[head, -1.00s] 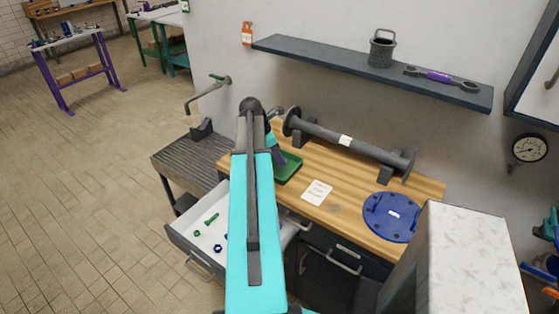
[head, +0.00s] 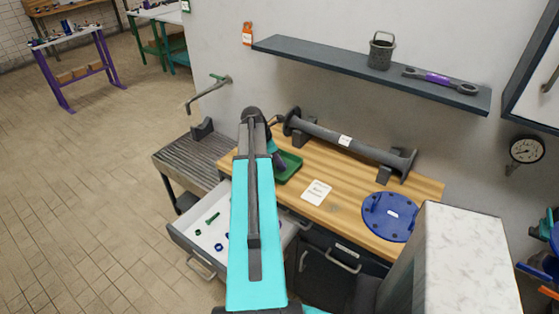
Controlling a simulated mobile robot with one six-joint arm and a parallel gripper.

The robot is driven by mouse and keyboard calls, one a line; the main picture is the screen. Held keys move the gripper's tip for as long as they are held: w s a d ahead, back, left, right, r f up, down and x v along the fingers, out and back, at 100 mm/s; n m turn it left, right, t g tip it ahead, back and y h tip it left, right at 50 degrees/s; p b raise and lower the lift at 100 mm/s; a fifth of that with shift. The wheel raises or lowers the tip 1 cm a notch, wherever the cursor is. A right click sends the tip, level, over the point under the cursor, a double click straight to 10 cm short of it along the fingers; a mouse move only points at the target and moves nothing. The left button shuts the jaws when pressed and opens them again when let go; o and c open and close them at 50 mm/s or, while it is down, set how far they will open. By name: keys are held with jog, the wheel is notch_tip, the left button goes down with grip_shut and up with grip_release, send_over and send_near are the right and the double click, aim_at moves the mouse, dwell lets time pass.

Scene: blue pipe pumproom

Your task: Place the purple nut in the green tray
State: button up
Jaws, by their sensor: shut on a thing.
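The green tray (head: 290,170) lies on the wooden worktop, partly hidden behind my arm. My turquoise arm rises up the middle of the view and bends down at its far end. The dark end of my gripper (head: 279,161) shows beside the arm, over the left part of the tray. Its fingertips are not clearly visible. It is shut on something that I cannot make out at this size. I cannot pick out the purple nut anywhere in this view.
An open drawer (head: 207,254) holds a green bolt (head: 213,218) and small nuts (head: 219,247). On the wooden worktop (head: 340,213) are a grey flanged pipe (head: 365,149), a white note (head: 316,192) and a blue disc (head: 391,216). A shelf (head: 335,62) hangs above.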

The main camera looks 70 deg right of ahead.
jog(key=shift+f, duration=0.2)
jog(key=shift+f, duration=0.1)
jog(key=o, duration=1.1)
jog(key=shift+r, duration=0.2)
jog(key=b+v, duration=0.3)
jog(key=v, duration=0.9)
jog(key=shift+f, duration=0.1)
dwell(0.3)
